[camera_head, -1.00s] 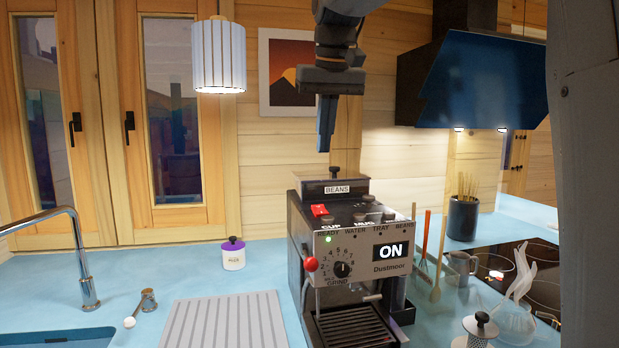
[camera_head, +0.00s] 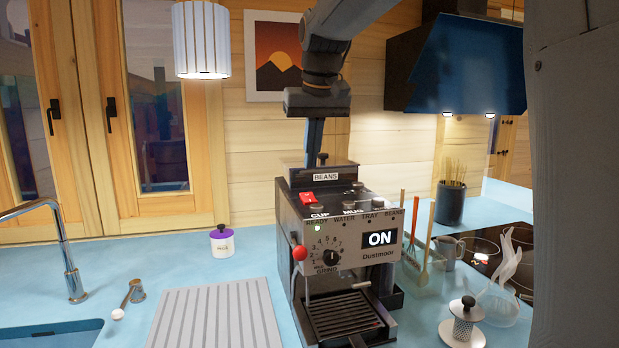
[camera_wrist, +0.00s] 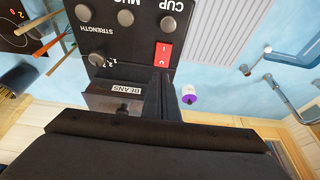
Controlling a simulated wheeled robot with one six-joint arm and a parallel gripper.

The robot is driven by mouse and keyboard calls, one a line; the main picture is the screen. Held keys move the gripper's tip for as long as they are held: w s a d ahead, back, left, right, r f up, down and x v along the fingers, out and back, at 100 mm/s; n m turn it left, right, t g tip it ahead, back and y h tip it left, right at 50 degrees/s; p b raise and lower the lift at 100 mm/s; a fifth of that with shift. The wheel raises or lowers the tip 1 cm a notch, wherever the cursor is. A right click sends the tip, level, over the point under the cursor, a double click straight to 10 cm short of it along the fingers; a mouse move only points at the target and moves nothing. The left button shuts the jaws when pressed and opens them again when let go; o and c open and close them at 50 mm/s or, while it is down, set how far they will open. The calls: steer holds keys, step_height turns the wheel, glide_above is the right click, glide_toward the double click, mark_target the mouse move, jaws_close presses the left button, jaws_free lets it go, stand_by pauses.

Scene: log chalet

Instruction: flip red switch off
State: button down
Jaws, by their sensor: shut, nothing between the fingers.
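The red switch (camera_head: 307,198) is on the top left of the coffee machine (camera_head: 345,262). In the wrist view the red rocker switch (camera_wrist: 163,54) shows its markings beside the CUP label. The machine's display (camera_head: 380,239) reads ON and a small green light (camera_head: 318,228) is lit. My gripper (camera_head: 312,164) is shut and empty, pointing down behind the switch, by the BEANS lid. In the wrist view my gripper's fingers (camera_wrist: 160,88) are together, with the tips close to the switch; I cannot tell whether they touch it.
The BEANS container (camera_head: 325,172) with its knob rises at the machine's back. A red ball lever (camera_head: 299,253) sticks out at its left front. A ribbed drain mat (camera_head: 215,315) lies left. Utensils (camera_head: 418,240) and a glass carafe (camera_head: 505,290) stand right.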

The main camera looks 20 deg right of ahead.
mark_target(310, 198)
steer(key=x, duration=0.2)
steer(key=p+x, duration=0.1)
steer(key=x, duration=0.1)
steer(key=p+x, duration=0.1)
steer(key=x, duration=0.1)
steer(key=shift+s+f, duration=0.3)
steer(key=shift+f, duration=0.1)
steer(key=shift+w+f, duration=0.15)
steer(key=shift+f, duration=0.2)
steer(key=shift+s+f, duration=0.1)
steer(key=shift+s, duration=0.8)
